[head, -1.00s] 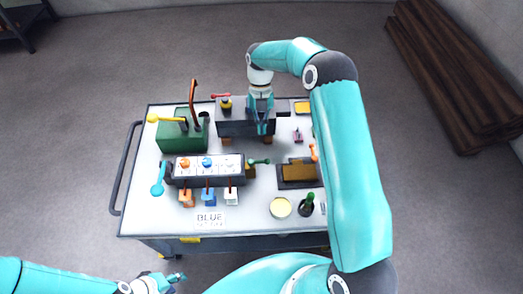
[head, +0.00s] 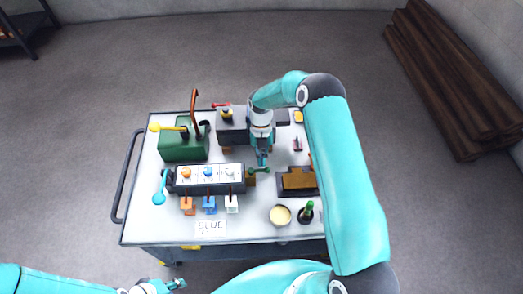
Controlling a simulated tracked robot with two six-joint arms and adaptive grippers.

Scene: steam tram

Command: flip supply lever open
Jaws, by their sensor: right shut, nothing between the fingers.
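No lever carries a readable "supply" label. A small green lever (head: 257,170) lies roughly level at the right end of the grey box with the white panel (head: 209,190). My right gripper (head: 262,161) points down with shut, empty fingers just behind or above this lever; I cannot tell whether they touch. Other levers are a yellow-knobbed one (head: 168,127) on the green box, a cyan one (head: 159,197) hanging at the panel box's left end, and a red one (head: 221,104) at the back. My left gripper (head: 176,284) is small at the bottom edge, off the cart; its jaws are unclear.
The cart top (head: 255,228) is white, with a dark rail (head: 126,180) on its left. Orange, blue and white tags hang before the panel box. A brown block in a dark tray (head: 298,182), a cream round tin (head: 280,215) and a green bottle (head: 306,211) stand right.

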